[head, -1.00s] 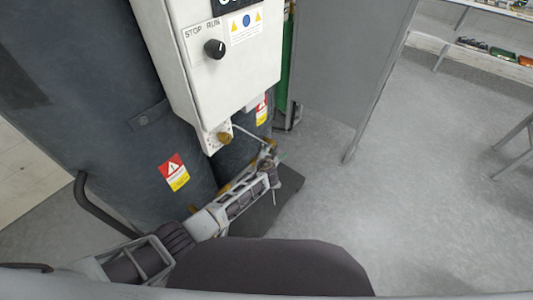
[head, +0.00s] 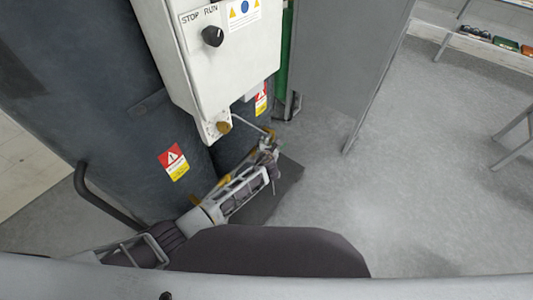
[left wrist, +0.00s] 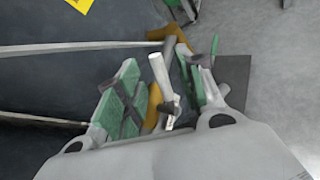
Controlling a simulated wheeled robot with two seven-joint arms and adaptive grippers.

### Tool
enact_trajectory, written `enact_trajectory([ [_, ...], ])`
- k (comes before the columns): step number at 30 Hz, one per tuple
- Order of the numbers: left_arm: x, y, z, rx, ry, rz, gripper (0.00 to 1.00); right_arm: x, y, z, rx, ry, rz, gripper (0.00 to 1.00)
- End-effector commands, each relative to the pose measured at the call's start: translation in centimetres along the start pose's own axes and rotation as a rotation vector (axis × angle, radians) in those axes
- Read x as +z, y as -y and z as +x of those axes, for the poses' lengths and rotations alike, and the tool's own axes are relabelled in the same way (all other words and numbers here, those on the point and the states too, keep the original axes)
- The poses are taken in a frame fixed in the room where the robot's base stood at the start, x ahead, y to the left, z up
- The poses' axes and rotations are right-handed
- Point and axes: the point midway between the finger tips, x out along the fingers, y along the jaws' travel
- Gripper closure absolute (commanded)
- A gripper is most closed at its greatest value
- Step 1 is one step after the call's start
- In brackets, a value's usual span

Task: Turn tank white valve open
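The white valve handle (left wrist: 160,76) is a short pale lever in the left wrist view, beside a yellow-brass pipe (left wrist: 154,106). My left gripper (left wrist: 160,66) is open, with its two green-padded fingers on either side of the handle. I see a gap between the handle and the left finger; contact with the right finger cannot be told. In the head view my left gripper (head: 268,150) is low beside the tank (head: 105,110), under the control box. The handle is too small to make out there. My right gripper is not in view.
The white control box (head: 215,75) with a black knob hangs above my left gripper. A grey panel (head: 345,60) stands to its right. A dark curved pipe (head: 90,195) is at the tank's left. The floor (head: 430,170) on the right is mostly clear.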

Motion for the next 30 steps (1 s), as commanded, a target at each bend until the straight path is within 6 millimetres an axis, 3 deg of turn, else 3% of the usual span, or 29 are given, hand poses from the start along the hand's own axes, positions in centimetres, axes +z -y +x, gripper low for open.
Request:
enact_trajectory([
  [30,0.1,0.0,-7.8,0.0,0.002,0.0,0.62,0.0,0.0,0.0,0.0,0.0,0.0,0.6],
])
